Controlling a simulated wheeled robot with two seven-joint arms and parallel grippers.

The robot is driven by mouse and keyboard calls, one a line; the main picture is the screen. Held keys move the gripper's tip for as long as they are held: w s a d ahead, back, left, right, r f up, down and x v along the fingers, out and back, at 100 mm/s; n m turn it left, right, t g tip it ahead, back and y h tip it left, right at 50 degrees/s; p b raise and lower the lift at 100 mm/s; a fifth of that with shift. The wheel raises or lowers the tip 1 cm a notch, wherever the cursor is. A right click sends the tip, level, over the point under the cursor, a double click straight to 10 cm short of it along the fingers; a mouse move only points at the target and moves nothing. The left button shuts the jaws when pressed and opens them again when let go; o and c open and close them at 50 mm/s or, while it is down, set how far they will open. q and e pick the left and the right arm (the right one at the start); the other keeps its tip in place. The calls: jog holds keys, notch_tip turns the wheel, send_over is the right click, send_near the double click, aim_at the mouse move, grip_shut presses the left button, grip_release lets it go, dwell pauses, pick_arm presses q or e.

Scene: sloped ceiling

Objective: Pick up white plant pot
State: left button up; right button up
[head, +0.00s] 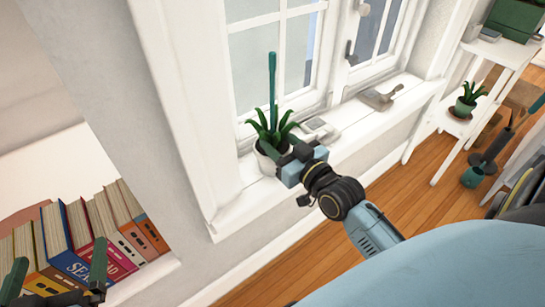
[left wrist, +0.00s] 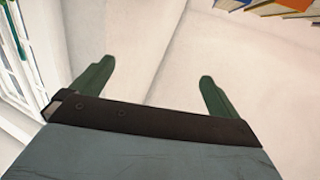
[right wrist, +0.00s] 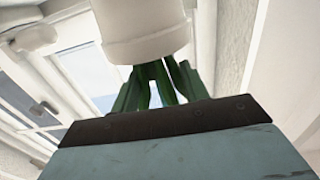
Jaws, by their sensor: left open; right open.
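The white plant pot (head: 266,163) stands upright on the windowsill with a spiky green plant (head: 268,130) in it. The pot also shows large at the top of the right wrist view (right wrist: 145,35), upside down there. My right gripper (head: 285,156) is open at the pot's right side, close to its rim and leaves. In the right wrist view, green leaves show between its fingers (right wrist: 163,85); I cannot tell whether they touch the pot. My left gripper (head: 57,277) is open and empty, in front of the books; its spread fingers show in the left wrist view (left wrist: 155,85).
The white windowsill (head: 240,208) runs along the window, with a small device (head: 318,130) and a grey object (head: 380,98) on it. Several books (head: 85,240) stand at lower left. A white shelf (head: 450,125) with another potted plant (head: 467,100) is at right.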

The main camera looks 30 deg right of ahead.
aim_at(275, 137)
jog(key=w+b, duration=0.2)
jog(key=w, duration=0.2)
jog(key=shift+w+d, duration=0.1)
pick_arm(q)
notch_tip(275, 137, up, 9)
jog(key=s+d+t+h, duration=0.1)
jog(key=s+t+h, duration=0.1)
jog(key=t, duration=0.4)
jog(key=shift+t+b, duration=0.3)
jog(key=shift+b, duration=0.05)
pick_arm(e)
jog(key=shift+w, duration=0.5)
pick_arm(q)
jog(key=shift+w, duration=0.1)
pick_arm(e)
grip_shut()
jog(key=shift+r, duration=0.15)
